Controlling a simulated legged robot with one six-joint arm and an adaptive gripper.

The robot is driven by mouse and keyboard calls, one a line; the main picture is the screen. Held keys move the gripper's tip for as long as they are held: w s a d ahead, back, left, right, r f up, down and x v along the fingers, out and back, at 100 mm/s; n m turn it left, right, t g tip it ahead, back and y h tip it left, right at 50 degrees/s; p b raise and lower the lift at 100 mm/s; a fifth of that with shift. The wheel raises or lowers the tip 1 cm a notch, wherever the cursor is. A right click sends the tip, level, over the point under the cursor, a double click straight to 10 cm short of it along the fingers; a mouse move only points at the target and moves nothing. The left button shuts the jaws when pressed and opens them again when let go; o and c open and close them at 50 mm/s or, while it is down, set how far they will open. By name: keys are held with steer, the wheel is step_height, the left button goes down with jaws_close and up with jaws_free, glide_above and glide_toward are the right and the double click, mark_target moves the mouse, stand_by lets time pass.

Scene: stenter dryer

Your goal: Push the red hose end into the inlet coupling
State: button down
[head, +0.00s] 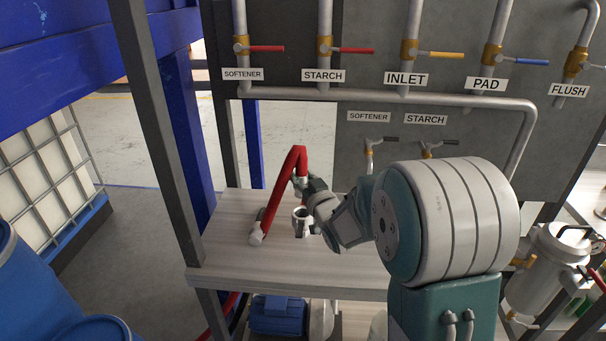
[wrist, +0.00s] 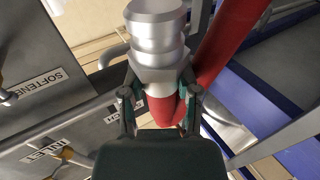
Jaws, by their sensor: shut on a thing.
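The red hose (head: 283,188) rises from a pale fitting on the table, bends sharply and comes down to my gripper (head: 308,188). In the wrist view my gripper (wrist: 160,103) is shut on the red hose end (wrist: 161,110), with a ribbed silver metal fitting (wrist: 156,45) in line with it between the fingers. In the head view a small silver cup-shaped coupling (head: 302,221) shows just below my gripper, above or on the table. Whether it touches the hose end I cannot tell; my gripper partly hides this spot.
The wooden table (head: 225,255) is mostly bare around the hose. Behind it stands a grey panel with pipes, coloured valve handles and labels, including INLET (head: 406,79). A dark post (head: 160,130) stands at the left. A metal canister (head: 548,270) stands at the right.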

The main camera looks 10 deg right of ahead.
steer(key=shift+f, duration=2.25)
steer(key=shift+s+d+f, duration=0.1)
steer(key=shift+f, duration=1.55)
steer(key=shift+r, duration=0.15)
steer(key=shift+r, duration=1.25)
steer(key=shift+f, duration=1.3)
stand_by(0.7)
steer(key=shift+c, duration=1.3)
jaws_free()
